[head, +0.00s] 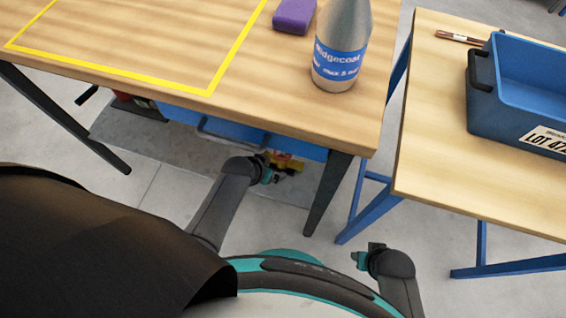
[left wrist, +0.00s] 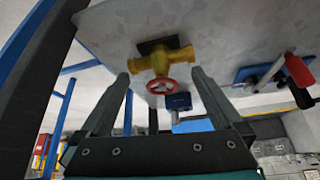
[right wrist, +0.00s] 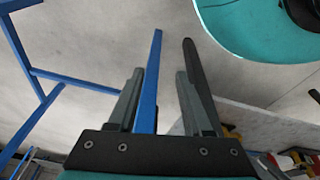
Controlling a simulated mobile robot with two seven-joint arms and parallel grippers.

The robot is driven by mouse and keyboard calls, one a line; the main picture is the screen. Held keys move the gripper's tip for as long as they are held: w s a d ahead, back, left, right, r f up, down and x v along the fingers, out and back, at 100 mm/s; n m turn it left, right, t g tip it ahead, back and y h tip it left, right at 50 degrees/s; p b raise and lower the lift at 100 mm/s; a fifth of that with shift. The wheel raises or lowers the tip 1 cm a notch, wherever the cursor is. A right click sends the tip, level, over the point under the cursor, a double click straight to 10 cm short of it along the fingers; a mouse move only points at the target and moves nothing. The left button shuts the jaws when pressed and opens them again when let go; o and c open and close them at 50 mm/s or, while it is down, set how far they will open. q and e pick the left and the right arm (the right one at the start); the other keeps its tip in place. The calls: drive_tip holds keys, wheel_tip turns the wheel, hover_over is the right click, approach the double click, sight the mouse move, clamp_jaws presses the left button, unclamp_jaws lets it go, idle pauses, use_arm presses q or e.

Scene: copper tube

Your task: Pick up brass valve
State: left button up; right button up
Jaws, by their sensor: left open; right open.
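The brass valve (left wrist: 153,62), yellow-gold with a red handwheel, is on a grey shelf or sheet (left wrist: 225,30) under the workbench. My left gripper (left wrist: 160,77) is open, and the valve shows between and beyond its fingertips in the left wrist view. I see no contact. In the head view the valve (head: 286,159) is partly hidden beneath the bench edge, just right of my left gripper (head: 268,172). My right gripper (head: 362,257) is open and empty, low over the floor; its spread fingers (right wrist: 160,76) show in the right wrist view.
The workbench (head: 180,60) overhangs the valve, with a dark leg (head: 327,195) to its right. A bottle (head: 342,50) and purple block (head: 294,15) stand on top. Blue bins (head: 230,135) sit below. A second table (head: 430,150) holds a blue crate (head: 510,115).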

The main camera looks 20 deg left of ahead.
sight(280, 157)
use_arm(q)
drive_tip(key=w+b, duration=0.1)
drive_tip(key=w, duration=0.1)
drive_tip(key=w+d, duration=0.1)
drive_tip(key=shift+w+f+b, duration=0.1)
drive_tip(key=shift+w+b, duration=0.25)
drive_tip(key=shift+w, duration=0.05)
drive_tip(key=shift+w+d+b, duration=0.25)
drive_tip(key=shift+w+b, duration=0.2)
drive_tip(key=shift+w, duration=0.6)
drive_tip(key=shift+w+f, duration=0.1)
drive_tip(key=shift+f, duration=0.1)
drive_tip(key=b+x, duration=0.3)
drive_tip(key=shift+w+f+b, duration=0.15)
drive_tip(key=shift+f+b, duration=0.15)
drive_tip(key=shift+f, duration=0.05)
drive_tip(key=shift+w+f, duration=0.2)
drive_tip(key=shift+f, duration=0.05)
use_arm(e)
drive_tip(key=w+r+t, duration=0.2)
drive_tip(key=w+r, duration=0.2)
drive_tip(key=r, duration=0.9)
drive_tip(key=shift+w+a+r, duration=0.15)
drive_tip(key=shift+a+r, duration=0.2)
drive_tip(key=shift+a, duration=0.1)
use_arm(q)
clamp_jaws()
